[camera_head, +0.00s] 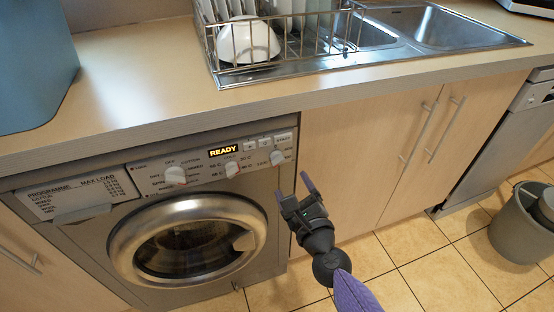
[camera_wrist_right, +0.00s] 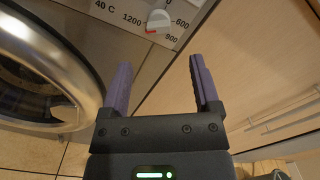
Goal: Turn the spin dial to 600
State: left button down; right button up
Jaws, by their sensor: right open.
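The spin dial (camera_head: 277,157) is the rightmost white knob on the washing machine's control panel. In the right wrist view the dial (camera_wrist_right: 159,20) is near the top, with 1200 on its left, 600 on its right and 900 below right. A red mark shows at its lower left edge, between 1200 and 900. My right gripper (camera_head: 296,190) is open and empty, below and right of the dial and apart from it. Its two purple fingers (camera_wrist_right: 160,85) point up toward the panel in the wrist view. My left gripper is not in view.
The washing machine door (camera_head: 188,240) is closed below the panel. Two other knobs (camera_head: 175,174) and a lit READY display (camera_head: 223,151) are to the left. The counter (camera_head: 150,85) overhangs the panel. Cabinet handles (camera_head: 420,133) are at right, with a grey bin (camera_head: 520,225) on the floor.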

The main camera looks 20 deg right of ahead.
aim_at(278, 159)
jog(key=w+b, duration=0.1)
jog(key=w, duration=0.6)
jog(key=shift+a, duration=0.15)
grip_shut()
